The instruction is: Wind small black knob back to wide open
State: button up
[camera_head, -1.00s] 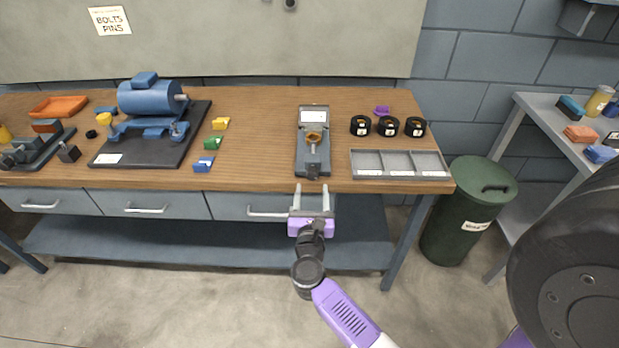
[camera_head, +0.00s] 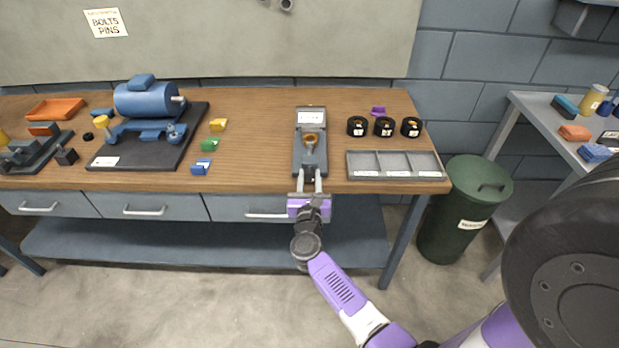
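The grey fixture (camera_head: 297,150) stands upright to the bench edge, with a white label at its back and an orange-brown ring (camera_head: 310,139) in its middle. A screw rod runs from the ring toward the front. The small black knob is at the fixture's front end, now mostly hidden between my fingers. My gripper (camera_head: 309,176) reaches in from the front, at the bench's front edge. Its two pale fingers stand either side of the knob, close together, and look shut on it; contact is too small to see clearly.
A grey three-part tray (camera_head: 394,178) and several black rings (camera_head: 384,127) lie right of the fixture. Yellow, green and blue blocks (camera_head: 201,168) and a blue motor on a dark plate (camera_head: 115,174) are left. A green bin (camera_head: 452,235) stands right.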

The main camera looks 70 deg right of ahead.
grip_shut()
jog(key=shift+n, duration=0.3)
jog(key=n+p, duration=0.2)
jog(key=n, duration=0.2)
jog(key=n+p, duration=0.2)
jog(key=n, duration=0.4)
jog(key=shift+r+n+p, duration=0.1)
jog(key=shift+n+p, duration=0.3)
jog(key=n+p, duration=0.2)
jog(key=n, duration=0.3)
jog(key=n+p, duration=0.1)
jog(key=n, duration=0.5)
jog(key=shift+n, duration=0.3)
